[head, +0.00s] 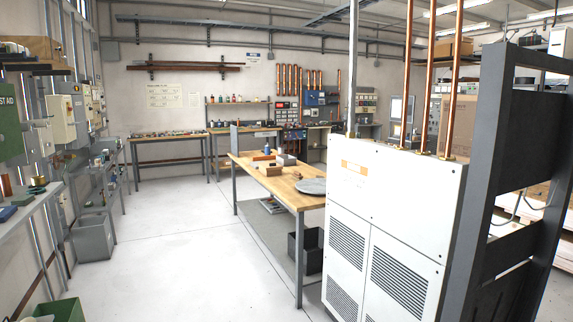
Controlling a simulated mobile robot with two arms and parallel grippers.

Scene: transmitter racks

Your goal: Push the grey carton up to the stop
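A wooden workbench (258,183) stands mid-room, some way off. A small grey box (286,159), which may be the grey carton, sits on its top near the right edge. An upright grey plate (234,138) stands at the bench's far left end; I cannot tell if it is the stop. The box and the plate are apart, with other items between them. Neither of my grippers is in view.
The bench also bears a brown block (270,171), a blue bottle (267,149) and a grey disc (313,186). A white cabinet (385,215) and dark rack frame (490,190) block the right. The pale floor (165,255) left of the bench is clear.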

